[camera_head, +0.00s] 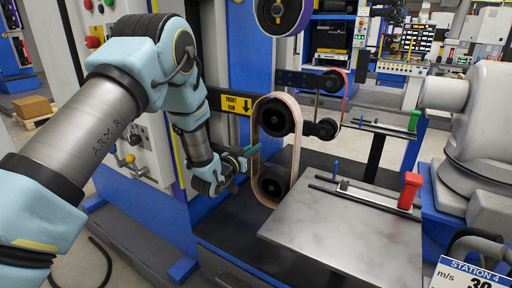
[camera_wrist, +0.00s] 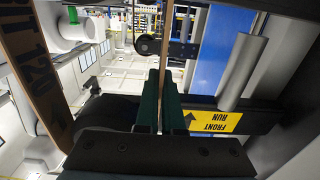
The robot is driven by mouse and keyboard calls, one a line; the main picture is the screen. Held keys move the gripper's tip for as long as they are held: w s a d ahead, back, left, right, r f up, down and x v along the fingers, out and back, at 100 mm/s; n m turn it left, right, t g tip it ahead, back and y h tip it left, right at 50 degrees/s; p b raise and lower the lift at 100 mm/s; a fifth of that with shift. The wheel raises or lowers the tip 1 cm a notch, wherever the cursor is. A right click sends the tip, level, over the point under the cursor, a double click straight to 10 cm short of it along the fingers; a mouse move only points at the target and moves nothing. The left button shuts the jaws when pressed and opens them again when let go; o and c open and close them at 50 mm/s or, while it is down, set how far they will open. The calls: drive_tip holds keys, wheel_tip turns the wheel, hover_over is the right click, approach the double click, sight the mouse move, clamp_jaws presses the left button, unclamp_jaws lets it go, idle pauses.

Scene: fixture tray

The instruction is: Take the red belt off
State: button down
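The near belt (camera_head: 296,150) is a tall tan to reddish-brown loop around an upper black wheel (camera_head: 276,117) and a lower black wheel (camera_head: 273,183). My gripper (camera_head: 250,152) is at the left run of this belt, between the two wheels. In the wrist view, the belt's thin edge (camera_wrist: 166,45) runs down between my two dark green fingers (camera_wrist: 160,100), which look closed on it. The other run, printed with "120" (camera_wrist: 35,70), slants along the left side. A second narrow belt with a reddish edge (camera_head: 346,90) runs over small rollers behind.
A yellow "FRONT RUN" label (camera_head: 237,104) sits left of the belt. A grey metal table (camera_head: 345,235) lies in front, with a red block (camera_head: 410,190) standing at its right. A smaller roller (camera_head: 326,129) is close to the belt's right.

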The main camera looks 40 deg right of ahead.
drive_tip(key=b+v, duration=0.1)
drive_tip(key=v, duration=1)
drive_tip(key=shift+a, duration=0.2)
idle(0.9)
drive_tip(key=shift+b+v, duration=0.75)
drive_tip(key=shift+v, duration=2.25)
